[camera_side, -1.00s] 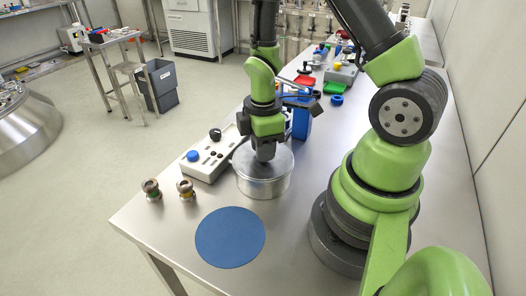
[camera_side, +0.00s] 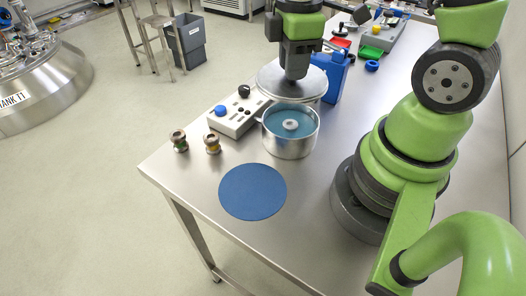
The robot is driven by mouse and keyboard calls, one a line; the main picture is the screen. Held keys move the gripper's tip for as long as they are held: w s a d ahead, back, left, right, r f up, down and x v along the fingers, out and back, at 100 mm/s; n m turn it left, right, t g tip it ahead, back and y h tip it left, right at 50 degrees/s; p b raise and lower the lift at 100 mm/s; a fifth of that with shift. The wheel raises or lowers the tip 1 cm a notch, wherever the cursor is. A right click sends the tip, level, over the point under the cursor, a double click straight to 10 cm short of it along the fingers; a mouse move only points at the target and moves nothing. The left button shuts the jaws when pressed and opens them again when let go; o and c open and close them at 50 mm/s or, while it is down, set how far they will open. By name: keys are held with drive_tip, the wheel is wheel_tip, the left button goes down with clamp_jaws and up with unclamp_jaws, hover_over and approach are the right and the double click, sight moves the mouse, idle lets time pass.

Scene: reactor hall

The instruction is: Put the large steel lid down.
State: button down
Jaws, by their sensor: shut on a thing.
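My gripper (camera_side: 296,72) is shut on the large steel lid (camera_side: 268,83), a wide round metal disc. I hold the lid about level in the air, up and behind the steel pot (camera_side: 290,146) in the picture. The pot stands open on the bench, with a blue surface inside and a small pale round piece in its middle. A round blue mat (camera_side: 252,191) lies flat and bare on the bench, in front of the pot and to its left.
A white control box (camera_side: 238,118) with a blue and a black knob stands left of the pot. Two small metal spools (camera_side: 180,141) stand near the bench's left edge. A blue container (camera_side: 331,76) is behind the lid. Bare bench (camera_side: 305,220) lies right of the mat.

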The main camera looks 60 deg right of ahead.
drive_tip(key=a+f+n, duration=0.2)
drive_tip(key=a+n, duration=0.2)
drive_tip(key=a, duration=0.3)
drive_tip(key=n, duration=0.5)
hover_over(252, 188)
wheel_tip(252, 188, down, 3)
wheel_tip(252, 188, down, 10)
drive_tip(key=shift+f, duration=0.1)
drive_tip(key=shift+f, duration=0.1)
drive_tip(key=c, duration=0.9)
unclamp_jaws()
drive_tip(key=shift+c, duration=0.2)
